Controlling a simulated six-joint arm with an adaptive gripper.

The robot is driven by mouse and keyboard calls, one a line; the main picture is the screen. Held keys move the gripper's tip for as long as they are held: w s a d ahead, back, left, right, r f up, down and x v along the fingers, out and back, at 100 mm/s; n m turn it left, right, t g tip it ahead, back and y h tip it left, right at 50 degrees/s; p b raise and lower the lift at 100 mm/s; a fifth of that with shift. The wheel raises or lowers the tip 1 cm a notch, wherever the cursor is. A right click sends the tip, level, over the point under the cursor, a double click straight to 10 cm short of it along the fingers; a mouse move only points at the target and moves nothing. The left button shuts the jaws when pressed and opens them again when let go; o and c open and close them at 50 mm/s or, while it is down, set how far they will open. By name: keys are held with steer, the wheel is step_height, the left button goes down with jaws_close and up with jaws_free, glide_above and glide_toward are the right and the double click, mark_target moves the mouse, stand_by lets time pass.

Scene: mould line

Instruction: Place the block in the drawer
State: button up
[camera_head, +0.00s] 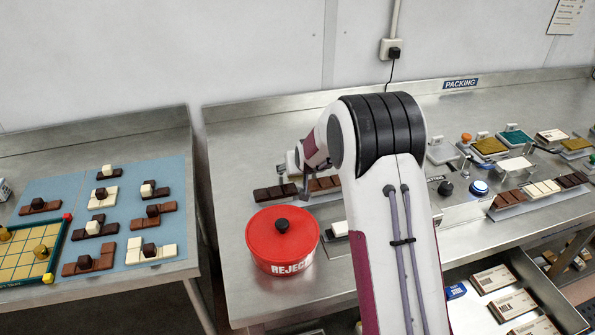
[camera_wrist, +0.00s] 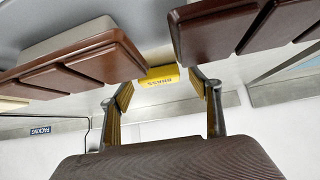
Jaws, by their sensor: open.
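In the wrist view a small yellow block marked BRASS (camera_wrist: 158,78) shows between the tips of my open gripper (camera_wrist: 161,83). I cannot tell whether the fingers touch it. In the head view my gripper (camera_head: 300,188) is low over the steel bench, behind the red pot, beside the brown chocolate bars; I cannot make out the block there. The open drawer (camera_head: 546,291) is at the lower right under the bench, with several white boxes and a small blue item in it. My arm hides part of the bench and the drawer's left side.
Brown chocolate bars (camera_wrist: 75,72) flank the block in the wrist view. The red REJECT pot (camera_head: 262,238) stands in front of my gripper. Trays, a knob and a blue-lit button (camera_head: 480,188) are on the right. A left table (camera_head: 120,285) holds chocolate pieces.

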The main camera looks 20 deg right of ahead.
steer(key=shift+c, duration=0.3)
steer(key=c, duration=1.1)
steer(key=shift+r, duration=5)
